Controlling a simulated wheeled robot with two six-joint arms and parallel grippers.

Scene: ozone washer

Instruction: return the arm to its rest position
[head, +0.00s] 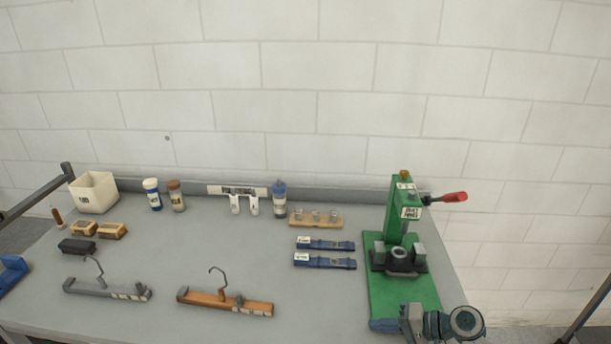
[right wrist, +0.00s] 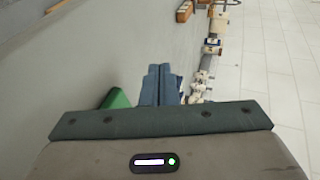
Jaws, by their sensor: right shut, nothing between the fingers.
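My right gripper (head: 376,325) is at the bottom right of the head view, in front of the green press (head: 400,283). Its fingers point left and nothing shows between them. In the right wrist view the two blue-grey fingers (right wrist: 160,72) lie side by side, shut and empty. A green patch, perhaps part of the press base (right wrist: 117,98), shows beside them.
The grey table (head: 200,255) holds two hangers (head: 225,300), blue bars (head: 325,262), a wooden block (head: 316,221), bottles (head: 152,194) and a white bin (head: 94,193). The press has a red-handled lever (head: 450,197). A wall stands behind. The table's middle has free room.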

